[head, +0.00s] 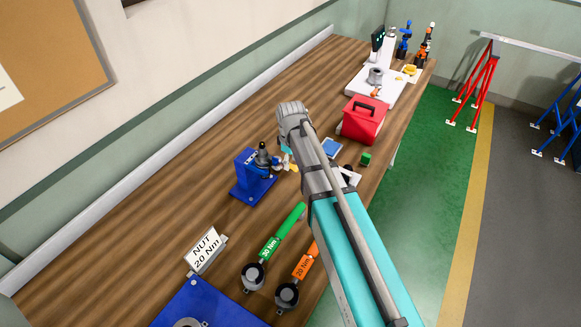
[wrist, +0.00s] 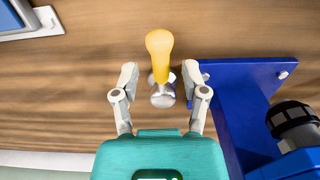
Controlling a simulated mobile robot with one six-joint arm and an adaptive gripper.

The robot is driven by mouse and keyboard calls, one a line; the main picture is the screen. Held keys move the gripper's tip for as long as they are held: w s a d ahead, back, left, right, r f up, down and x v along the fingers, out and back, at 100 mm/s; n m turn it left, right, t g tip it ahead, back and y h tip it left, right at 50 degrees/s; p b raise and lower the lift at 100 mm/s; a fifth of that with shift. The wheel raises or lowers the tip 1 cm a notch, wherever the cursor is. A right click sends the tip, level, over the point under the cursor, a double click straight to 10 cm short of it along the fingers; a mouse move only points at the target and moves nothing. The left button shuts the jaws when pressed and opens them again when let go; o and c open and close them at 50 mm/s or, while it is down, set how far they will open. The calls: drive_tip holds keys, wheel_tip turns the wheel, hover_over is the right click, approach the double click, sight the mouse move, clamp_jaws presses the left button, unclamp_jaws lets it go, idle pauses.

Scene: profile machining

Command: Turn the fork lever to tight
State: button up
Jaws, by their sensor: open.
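The lever has a yellow handle (wrist: 159,50) and a shiny metal base (wrist: 162,96). It shows in the wrist view between the fingers of my gripper (wrist: 160,78), apart from both. The fingers are spread open, one on each side of it. In the head view the lever (head: 287,162) is a small pale yellow piece beside the blue fixture (head: 246,177), partly hidden by my arm. The fixture's blue plate (wrist: 245,70) is just right of my right finger in the wrist view. No tight marking is readable.
A green wrench (head: 283,233), an orange wrench (head: 299,270) and a NUT 20 Nm sign (head: 206,250) lie nearer on the wooden bench. A red toolbox (head: 363,121) stands beyond my arm. A dark knurled part (wrist: 289,117) rises on the fixture. Bench left of the fixture is clear.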

drive_tip(key=shift+f+b, duration=0.3)
drive_tip(key=shift+f, duration=0.15)
clamp_jaws()
drive_tip(key=shift+a, duration=0.1)
